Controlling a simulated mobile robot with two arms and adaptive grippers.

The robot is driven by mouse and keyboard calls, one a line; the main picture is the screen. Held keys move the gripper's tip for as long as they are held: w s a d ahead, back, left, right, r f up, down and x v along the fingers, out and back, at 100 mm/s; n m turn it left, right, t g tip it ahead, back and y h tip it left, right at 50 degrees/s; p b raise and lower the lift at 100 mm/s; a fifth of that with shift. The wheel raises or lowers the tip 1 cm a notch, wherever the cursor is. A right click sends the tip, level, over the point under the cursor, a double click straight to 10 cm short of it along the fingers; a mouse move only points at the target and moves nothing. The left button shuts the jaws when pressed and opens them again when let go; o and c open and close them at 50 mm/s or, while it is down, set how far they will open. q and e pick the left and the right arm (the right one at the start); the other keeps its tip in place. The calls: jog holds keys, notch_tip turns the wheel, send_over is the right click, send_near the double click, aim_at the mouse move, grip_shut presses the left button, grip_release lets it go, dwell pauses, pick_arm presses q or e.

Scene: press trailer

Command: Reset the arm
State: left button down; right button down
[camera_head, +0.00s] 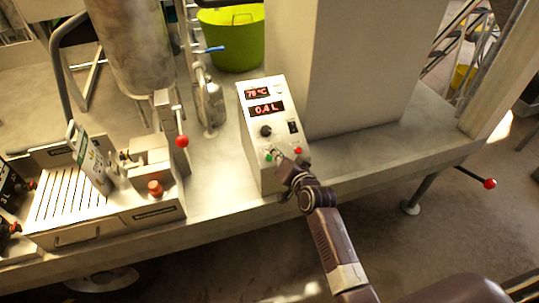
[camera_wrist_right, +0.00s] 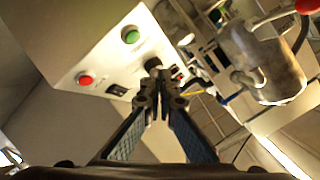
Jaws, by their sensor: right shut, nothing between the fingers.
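My right arm reaches up from the lower right in the head view. Its gripper (camera_head: 281,163) is at the lower front of the white control box (camera_head: 251,128), close to the green and red buttons. The right wrist view shows the gripper (camera_wrist_right: 152,92) with its fingers together and nothing held. Beyond the fingertips there I see the green button (camera_wrist_right: 130,35), the red button (camera_wrist_right: 86,80), a black switch (camera_wrist_right: 116,90) and a knob (camera_wrist_right: 152,63). I cannot tell whether the fingertips touch the panel. My left gripper does not show.
The box's displays (camera_head: 263,108) read 75 °C and 0.4 L. A steel tank (camera_head: 137,45), a red-knobbed lever (camera_head: 181,140) and a carton (camera_head: 88,158) by the slatted tray (camera_head: 65,200) stand left. Floor is open at lower right.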

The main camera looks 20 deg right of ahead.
dwell(0.6)
jog(key=s+f+n+g+b, duration=0.1)
jog(key=s+f+g, duration=0.1)
jog(key=s+f, duration=0.75)
jog(key=s+a+f+n+g+b, duration=0.15)
jog(key=s+f, duration=0.25)
jog(key=f, duration=1)
jog(key=s+f+n+g+b, duration=0.1)
jog(key=s+f+n+g, duration=0.15)
jog(key=s+f, duration=0.6)
jog(key=s+d+f+n+g, duration=0.1)
jog(key=s+f+g, duration=0.1)
jog(key=s+f, duration=0.5)
jog(key=s+d+f+n+g+h+b, duration=0.1)
jog(key=s+f, duration=0.7)
jog(key=s, duration=0.9)
jog(key=s+d+f+n+g+b, duration=0.1)
jog(key=s+d+f+n+g, duration=0.1)
jog(key=s+f, duration=0.5)
jog(key=s+d+g, duration=0.1)
jog(key=s+g, duration=0.1)
jog(key=s, duration=0.3)
jog(key=shift+s+f+n+g+h, duration=0.3)
jog(key=shift+f+g, duration=0.05)
jog(key=shift+g, duration=0.05)
